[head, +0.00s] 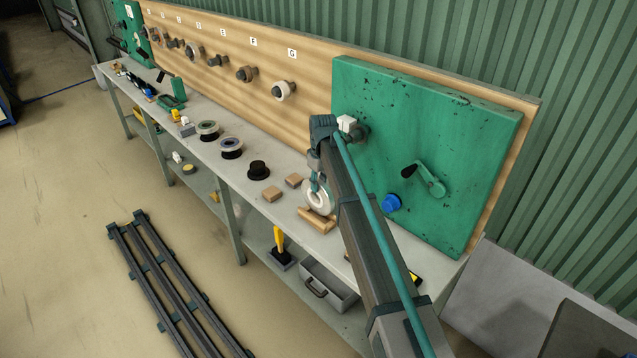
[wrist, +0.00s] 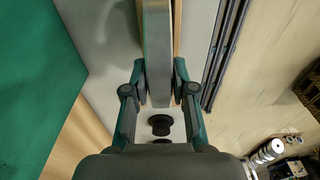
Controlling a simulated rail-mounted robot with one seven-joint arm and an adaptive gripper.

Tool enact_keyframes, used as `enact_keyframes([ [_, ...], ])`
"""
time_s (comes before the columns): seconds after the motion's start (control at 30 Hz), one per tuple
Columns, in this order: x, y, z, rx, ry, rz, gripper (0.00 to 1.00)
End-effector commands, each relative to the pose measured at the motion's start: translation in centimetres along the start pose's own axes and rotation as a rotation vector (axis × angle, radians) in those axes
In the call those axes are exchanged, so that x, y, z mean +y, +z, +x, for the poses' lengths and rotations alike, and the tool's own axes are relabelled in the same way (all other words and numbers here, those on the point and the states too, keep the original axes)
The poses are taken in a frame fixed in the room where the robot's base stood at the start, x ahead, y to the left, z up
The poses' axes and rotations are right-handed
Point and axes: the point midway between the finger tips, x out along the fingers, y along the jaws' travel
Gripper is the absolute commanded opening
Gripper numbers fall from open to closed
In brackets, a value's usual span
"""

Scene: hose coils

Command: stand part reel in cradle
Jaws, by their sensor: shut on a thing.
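The part reel (head: 317,197), a pale ring with a round middle, stands upright on its edge at the bench's front right. My gripper (head: 316,183) comes from above and is shut on its upper rim. In the wrist view the reel (wrist: 157,50) shows edge-on between the two fingertips (wrist: 161,93). The wooden cradle (head: 322,226) lies directly under the reel, and its wood (wrist: 177,25) shows beside the reel in the wrist view. The reel's lower edge overlaps the cradle in the head view. I cannot tell whether it bears on it.
Two wooden blocks (head: 272,194) and a black spool (head: 258,170) lie left of the cradle on the bench. Flat reels (head: 231,148) stand farther left. A green panel (head: 420,150) with a crank (head: 431,180) and blue knob (head: 391,203) rises behind. Several pegs hold coils (head: 284,90).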

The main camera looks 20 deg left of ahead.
Motion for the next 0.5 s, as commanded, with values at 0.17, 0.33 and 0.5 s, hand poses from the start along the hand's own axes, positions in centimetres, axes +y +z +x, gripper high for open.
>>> enact_keyframes([
  [0.17,0.01,-0.02,0.18,0.001,0.001,0.0,0.0],
  [0.33,0.02,0.0,0.44,0.001,0.001,0.0,0.0],
  [0.5,0.02,0.03,0.7,0.001,0.001,0.0,0.0],
])
